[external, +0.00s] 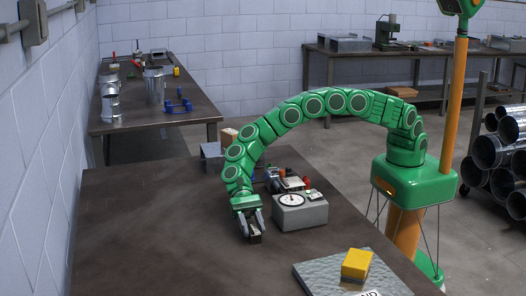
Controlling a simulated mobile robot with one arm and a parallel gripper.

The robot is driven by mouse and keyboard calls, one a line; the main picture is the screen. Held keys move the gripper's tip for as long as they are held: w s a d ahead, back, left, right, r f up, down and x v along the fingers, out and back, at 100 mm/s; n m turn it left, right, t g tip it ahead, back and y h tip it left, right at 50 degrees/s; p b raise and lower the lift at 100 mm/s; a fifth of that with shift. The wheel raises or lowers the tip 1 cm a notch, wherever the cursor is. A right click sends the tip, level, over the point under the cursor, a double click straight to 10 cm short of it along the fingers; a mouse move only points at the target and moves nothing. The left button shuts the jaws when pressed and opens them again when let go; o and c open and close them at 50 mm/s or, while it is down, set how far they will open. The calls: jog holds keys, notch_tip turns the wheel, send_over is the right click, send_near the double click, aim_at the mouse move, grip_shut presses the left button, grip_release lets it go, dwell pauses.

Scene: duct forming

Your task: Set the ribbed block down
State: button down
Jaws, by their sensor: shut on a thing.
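My gripper (250,226) points down over the dark table (150,225), left of the grey gauge box. It is shut on a small dark block (256,238), which I take to be the ribbed block. The ribs are too small to make out. The block is at or just above the tabletop; I cannot tell whether it touches.
A grey box with a round dial (300,212) stands close to the right of my gripper. Small tools lie behind it. A yellow block (356,264) sits on a grey plate (318,277) at the front right. The table's left part is clear.

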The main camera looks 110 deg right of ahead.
jog(key=shift+f, duration=0.1)
jog(key=c, duration=0.6)
grip_release()
jog(key=shift+d+r, duration=0.1)
jog(key=shift+r, duration=0.1)
jog(key=v, duration=1.1)
jog(key=shift+d+r, duration=0.2)
jog(key=shift+d, duration=0.15)
